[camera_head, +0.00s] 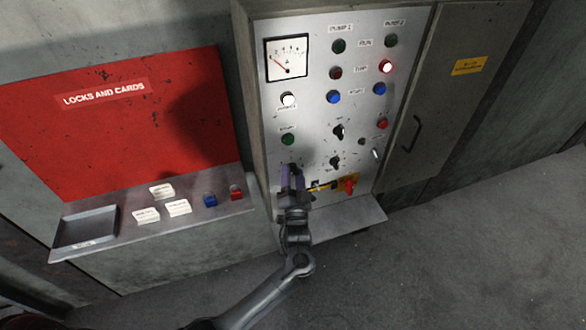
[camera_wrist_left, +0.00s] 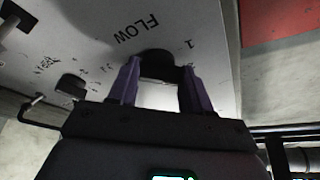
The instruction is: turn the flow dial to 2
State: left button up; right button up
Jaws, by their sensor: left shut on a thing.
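The flow dial (camera_wrist_left: 157,64) is a dark round knob on the pale panel, below the word FLOW in the left wrist view. A mark 1 shows beside it; the other marks are too small or hidden to read. My left gripper (camera_wrist_left: 158,76) has its two purple fingers on either side of the dial, shut on it. In the head view my left gripper (camera_head: 292,172) is at the lower left of the control panel (camera_head: 310,115) and hides the dial. Where the dial points cannot be told. My right gripper is not in view.
Two black selector knobs (camera_head: 338,131) and a red-handled switch on a yellow plate (camera_head: 349,184) are right of my gripper. A ledge (camera_head: 345,218) juts out below. A red board (camera_head: 120,120) and a shelf with small blocks (camera_head: 100,242) stand at left.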

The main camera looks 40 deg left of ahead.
pick_arm(q)
jog(key=o, duration=1.1)
jog(key=shift+c, duration=0.2)
jog(key=shift+s+d, duration=0.1)
jog(key=b+v, duration=0.1)
jog(key=v, duration=0.9)
jog(key=shift+s+d+f, duration=0.15)
jog(key=shift+s+d, duration=0.05)
